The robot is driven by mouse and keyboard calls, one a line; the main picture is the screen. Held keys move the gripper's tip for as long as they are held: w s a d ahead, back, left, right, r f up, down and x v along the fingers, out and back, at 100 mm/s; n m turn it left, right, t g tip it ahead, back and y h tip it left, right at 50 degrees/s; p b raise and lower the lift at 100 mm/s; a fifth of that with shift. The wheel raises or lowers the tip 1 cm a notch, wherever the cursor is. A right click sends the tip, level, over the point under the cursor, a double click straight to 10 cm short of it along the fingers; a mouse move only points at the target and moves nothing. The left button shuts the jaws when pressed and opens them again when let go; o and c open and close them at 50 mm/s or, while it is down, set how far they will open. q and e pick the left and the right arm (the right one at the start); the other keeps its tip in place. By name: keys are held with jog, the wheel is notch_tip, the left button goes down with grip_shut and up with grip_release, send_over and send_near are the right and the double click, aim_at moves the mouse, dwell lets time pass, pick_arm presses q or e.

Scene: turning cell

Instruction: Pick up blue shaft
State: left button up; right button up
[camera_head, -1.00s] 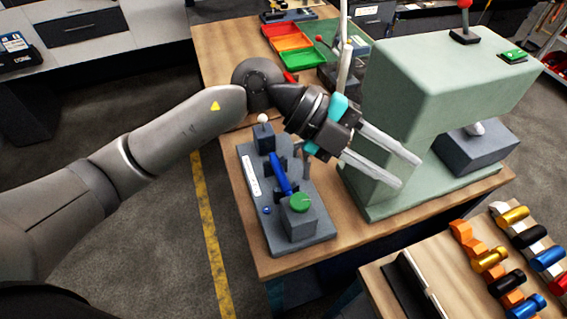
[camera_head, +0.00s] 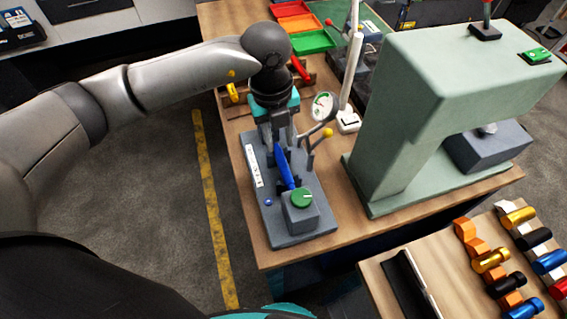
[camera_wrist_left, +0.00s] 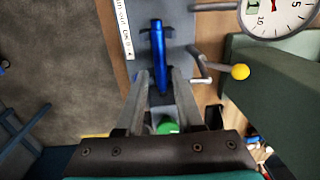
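A blue shaft (camera_head: 283,168) lies in a grey fixture (camera_head: 270,223) that has a green knob (camera_head: 301,197). In the left wrist view the shaft (camera_wrist_left: 158,45) runs lengthwise along the fixture. My left gripper (camera_head: 279,138) points down over the far part of the fixture. In the wrist view its two fingers (camera_wrist_left: 160,76) are apart, one on each side of the shaft's line, with a gap to it. Whether the fingertips are level with the shaft or above it is hard to tell. The gripper hides the fixture's far end. My right gripper is not in view.
A dial gauge (camera_head: 322,106) and a yellow-ended lever (camera_head: 327,133) stand close right of my gripper. A pale green press (camera_head: 420,110) stands further right. Racks with coloured shafts (camera_head: 491,259) are at lower right. Coloured trays (camera_head: 310,42) lie behind.

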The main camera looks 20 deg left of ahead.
aim_at(282, 162)
pick_arm(q)
jog(key=shift+w+d+f+p, duration=0.1)
jog(key=shift+f+p, duration=0.15)
jog(key=shift+f, duration=1.75)
jog(key=shift+d+f+p, duration=0.1)
jog(key=shift+f+p, duration=0.1)
jog(key=shift+f, duration=1.75)
grip_shut()
